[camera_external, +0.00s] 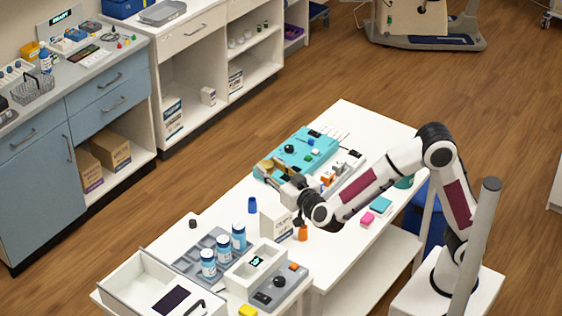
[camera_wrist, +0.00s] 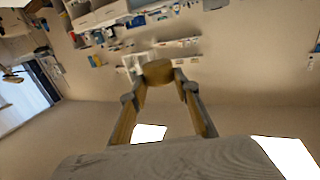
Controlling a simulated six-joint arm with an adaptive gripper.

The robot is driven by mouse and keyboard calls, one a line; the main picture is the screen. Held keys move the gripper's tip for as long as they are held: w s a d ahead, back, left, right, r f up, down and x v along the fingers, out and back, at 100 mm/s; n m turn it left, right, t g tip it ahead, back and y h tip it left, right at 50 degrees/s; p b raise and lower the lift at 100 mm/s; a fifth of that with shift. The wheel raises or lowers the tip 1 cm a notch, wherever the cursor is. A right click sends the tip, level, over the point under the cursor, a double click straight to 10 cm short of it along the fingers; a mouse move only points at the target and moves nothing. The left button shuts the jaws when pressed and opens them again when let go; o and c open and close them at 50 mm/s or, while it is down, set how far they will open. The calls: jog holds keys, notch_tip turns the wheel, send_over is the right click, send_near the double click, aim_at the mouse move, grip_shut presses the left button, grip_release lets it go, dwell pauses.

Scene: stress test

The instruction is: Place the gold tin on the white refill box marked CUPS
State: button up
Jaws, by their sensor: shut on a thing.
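My gripper (camera_external: 272,169) is shut on the gold tin (camera_wrist: 157,71). In the wrist view the tin sits between the two fingertips (camera_wrist: 159,84). In the external view the tin (camera_external: 264,168) is small and partly merges with the tan fingers, in front of the teal tray's left end. The white refill box (camera_external: 274,221) stands upright on the white table, with dark lettering too small to read surely. It is below my gripper in the picture, and the tin is apart from it.
An orange bottle (camera_external: 302,233) and a blue cup (camera_external: 252,205) stand beside the box. A grey tray (camera_external: 187,262) with several white-and-blue bottles is in front. A teal tray (camera_external: 302,147) with small items lies behind. Pink and teal blocks lie to the right.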

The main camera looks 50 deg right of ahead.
jog(key=w+y, duration=0.1)
jog(key=w+d+r+n, duration=0.1)
jog(key=w+y, duration=0.1)
jog(key=w, duration=0.1)
jog(key=shift+w+d+r+n+t+y, duration=0.1)
jog(key=shift+d+r+n+t+y, duration=0.05)
jog(key=shift+d+n+t+y, duration=0.2)
jog(key=shift+w+d+n+y, duration=0.65)
jog(key=shift+w+n+y, duration=0.3)
jog(key=shift+w+y, duration=0.4)
jog(key=n+g+y, duration=0.2)
jog(key=n+y, duration=0.4)
jog(key=y, duration=0.3)
send_over(284, 210)
notch_tip(284, 210, down, 13)
jog(key=shift+f, duration=1.7)
jog(key=shift+w+f, duration=0.1)
jog(key=shift+f, duration=2.8)
